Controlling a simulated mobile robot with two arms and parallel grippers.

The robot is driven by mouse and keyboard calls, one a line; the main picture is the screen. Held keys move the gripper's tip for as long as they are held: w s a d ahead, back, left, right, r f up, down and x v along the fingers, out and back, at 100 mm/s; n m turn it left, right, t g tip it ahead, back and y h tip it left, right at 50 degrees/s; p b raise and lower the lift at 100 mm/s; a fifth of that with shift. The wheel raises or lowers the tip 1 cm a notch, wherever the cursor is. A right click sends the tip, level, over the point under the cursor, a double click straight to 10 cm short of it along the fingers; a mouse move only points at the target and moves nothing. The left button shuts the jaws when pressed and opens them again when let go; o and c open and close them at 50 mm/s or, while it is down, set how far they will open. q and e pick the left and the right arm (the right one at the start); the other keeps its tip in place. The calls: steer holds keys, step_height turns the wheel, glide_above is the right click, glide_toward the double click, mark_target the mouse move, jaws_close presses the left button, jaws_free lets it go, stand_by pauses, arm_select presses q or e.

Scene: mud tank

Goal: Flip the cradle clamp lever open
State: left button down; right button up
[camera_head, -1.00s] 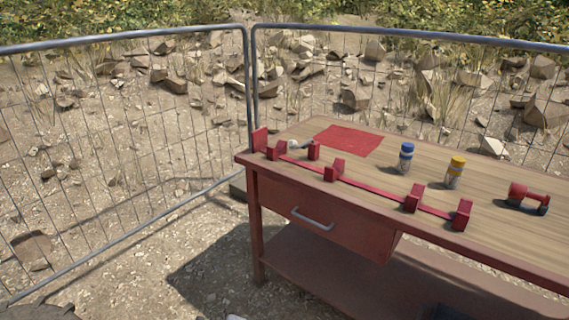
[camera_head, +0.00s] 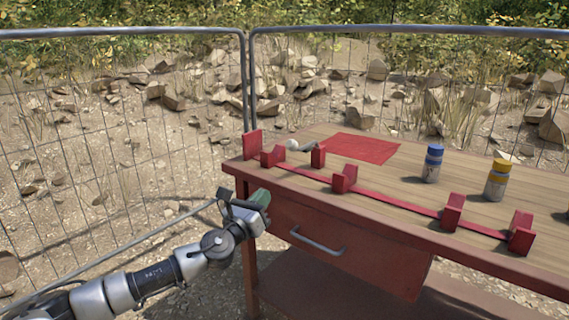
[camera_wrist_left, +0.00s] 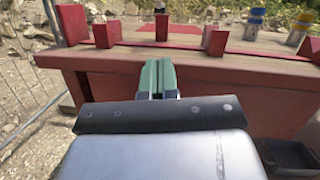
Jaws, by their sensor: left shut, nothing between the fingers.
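The red cradle (camera_head: 385,198) is a long rail with several upright blocks along the bench's front edge. A small grey lever with a pale round knob (camera_head: 293,145) lies near its left end, between two red blocks; I take it for the clamp lever. Its exact angle is too small to tell. My left gripper (camera_head: 262,197) is shut and empty, in front of the bench's left front corner, below and apart from the cradle. In the left wrist view its green fingers (camera_wrist_left: 158,76) are together, pointing at the bench front. My right gripper is not in view.
The wooden bench top (camera_head: 400,180) carries a red mat (camera_head: 362,148), a blue-capped bottle (camera_head: 433,163) and a yellow-capped bottle (camera_head: 497,180). A drawer handle (camera_head: 317,243) sticks out from the bench front. A wire fence (camera_head: 120,140) stands behind and left.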

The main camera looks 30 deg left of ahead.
arm_select(q)
steer(key=r+x, duration=0.2)
steer(key=x, duration=1)
steer(key=shift+a+r+p, duration=0.25)
steer(key=shift+r+p, duration=0.2)
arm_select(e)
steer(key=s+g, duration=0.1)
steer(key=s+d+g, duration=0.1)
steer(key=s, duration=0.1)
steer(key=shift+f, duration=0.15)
